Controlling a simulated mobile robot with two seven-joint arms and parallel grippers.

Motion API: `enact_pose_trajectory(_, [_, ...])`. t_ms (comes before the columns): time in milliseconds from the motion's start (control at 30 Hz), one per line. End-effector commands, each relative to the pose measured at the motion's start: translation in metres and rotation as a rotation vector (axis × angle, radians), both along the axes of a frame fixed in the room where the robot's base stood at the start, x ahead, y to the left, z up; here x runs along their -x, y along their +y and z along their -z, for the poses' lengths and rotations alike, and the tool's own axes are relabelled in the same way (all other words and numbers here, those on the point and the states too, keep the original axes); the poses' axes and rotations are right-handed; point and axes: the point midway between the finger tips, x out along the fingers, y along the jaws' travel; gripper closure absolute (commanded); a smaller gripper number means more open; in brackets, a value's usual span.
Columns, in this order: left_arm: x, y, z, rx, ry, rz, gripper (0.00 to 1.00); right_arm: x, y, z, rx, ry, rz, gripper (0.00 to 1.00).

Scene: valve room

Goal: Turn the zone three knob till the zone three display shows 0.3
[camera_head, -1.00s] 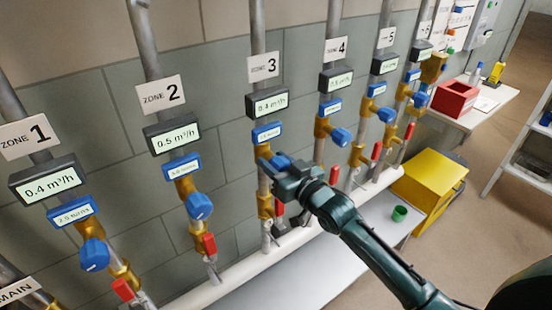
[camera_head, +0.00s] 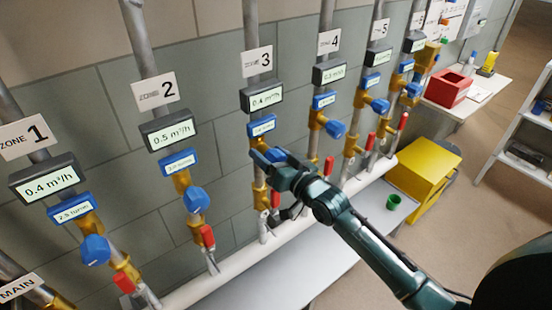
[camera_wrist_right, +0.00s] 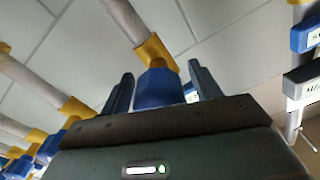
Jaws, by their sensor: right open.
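The zone three display (camera_head: 265,97) is a dark box on the zone three pipe and reads 0.4 m³/h. A blue label (camera_head: 262,125) sits below it, its text too small to read. The blue zone three knob (camera_head: 273,155) is partly hidden by my right gripper (camera_head: 277,160). In the right wrist view the blue knob (camera_wrist_right: 155,89) on its yellow-brass fitting lies between the two spread fingers of the right gripper (camera_wrist_right: 160,90). The fingers stand apart, with a gap on each side of the knob. My left gripper is not in view.
Zone two's knob (camera_head: 196,200) and red lever (camera_head: 207,237) are to the left. Zone four's knob (camera_head: 334,128) is close on the right. A red lever (camera_head: 328,166) stands near my right wrist.

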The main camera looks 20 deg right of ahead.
Motion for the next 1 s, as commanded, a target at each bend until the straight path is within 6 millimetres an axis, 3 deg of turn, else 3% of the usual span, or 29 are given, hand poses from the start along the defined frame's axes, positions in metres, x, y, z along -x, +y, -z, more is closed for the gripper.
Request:
enact_pose_trajectory(167, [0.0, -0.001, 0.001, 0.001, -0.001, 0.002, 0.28, 0.018, -0.007, 0.002, 0.0, 0.003, 0.0, 0.37])
enact_pose_trajectory(600, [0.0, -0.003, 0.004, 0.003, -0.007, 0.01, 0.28, 0.103, -0.04, 0.003, 0.001, 0.003, -0.001, 0.37])
enact_pose_trajectory(800, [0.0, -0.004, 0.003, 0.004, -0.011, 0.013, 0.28, 0.12, -0.047, 0.002, 0.001, 0.002, -0.001, 0.37])
enact_pose_trajectory(1000, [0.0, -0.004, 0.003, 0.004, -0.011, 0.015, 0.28, 0.122, -0.048, 0.001, 0.0, 0.0, 0.0, 0.37])
